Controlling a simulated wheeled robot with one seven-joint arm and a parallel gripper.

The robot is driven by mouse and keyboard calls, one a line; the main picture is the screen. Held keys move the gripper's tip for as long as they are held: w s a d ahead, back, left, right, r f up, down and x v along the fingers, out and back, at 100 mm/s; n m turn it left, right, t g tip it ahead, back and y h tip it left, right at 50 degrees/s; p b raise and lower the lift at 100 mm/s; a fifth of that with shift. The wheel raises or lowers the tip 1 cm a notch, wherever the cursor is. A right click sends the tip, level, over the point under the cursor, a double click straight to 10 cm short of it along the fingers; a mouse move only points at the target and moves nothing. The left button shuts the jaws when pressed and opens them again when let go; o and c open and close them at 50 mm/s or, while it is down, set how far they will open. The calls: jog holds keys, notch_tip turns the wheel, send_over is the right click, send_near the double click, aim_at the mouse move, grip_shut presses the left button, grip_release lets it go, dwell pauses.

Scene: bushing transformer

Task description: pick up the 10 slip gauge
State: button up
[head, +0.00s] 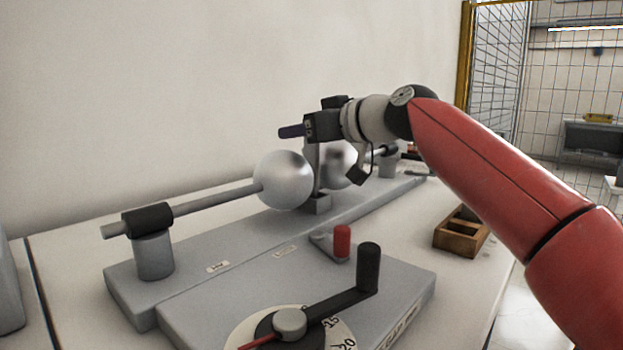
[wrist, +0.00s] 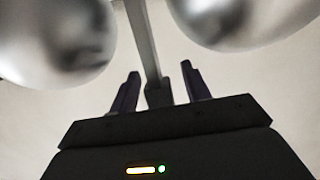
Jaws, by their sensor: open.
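A thin grey upright plate (head: 314,165) stands between the two metal spheres, on a small block. It looks like the slip gauge, but no 10 marking can be read. The left sphere (head: 284,182) is beside it; the right sphere (head: 341,160) is partly hidden behind it. My gripper (head: 286,132) is at the plate's upper end, fingers pointing left. In the wrist view my gripper (wrist: 160,70) is open, with one finger on each side of the plate (wrist: 148,45) and its darker end block (wrist: 158,95). Gaps show on both sides, so nothing is gripped.
The spheres sit on rods above a long grey base (head: 235,235). In front are a red knob (head: 342,241), a black crank handle (head: 368,266) and a dial (head: 332,330). A wooden box (head: 460,234) with compartments is at right. A wall stands behind.

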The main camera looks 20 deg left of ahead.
grip_shut()
jog(key=shift+r, duration=0.2)
dwell(0.3)
